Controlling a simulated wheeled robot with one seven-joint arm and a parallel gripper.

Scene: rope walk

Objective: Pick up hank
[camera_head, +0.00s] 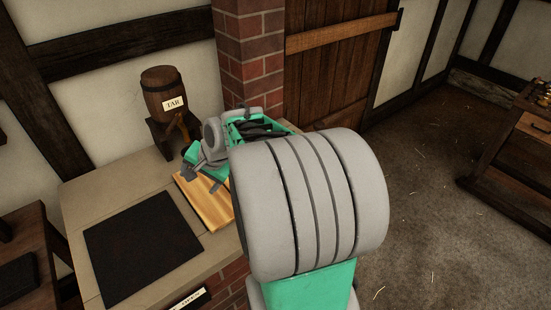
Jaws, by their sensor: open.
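I cannot make out a hank in this view; my own arm hides part of the counter. My gripper (201,180) is open, over the left end of a wooden board (206,204) on the counter. Nothing shows between its fingers, though they are small and partly overlapped by my wrist. Whether the fingers touch the board cannot be told.
A barrel labelled TAR (163,92) stands on a dark stand behind the board. A black square plate (143,245) lies on the pale counter (88,198). A brick pillar (252,62) rises behind my arm. Dark wooden furniture (510,160) stands right; floor between is open.

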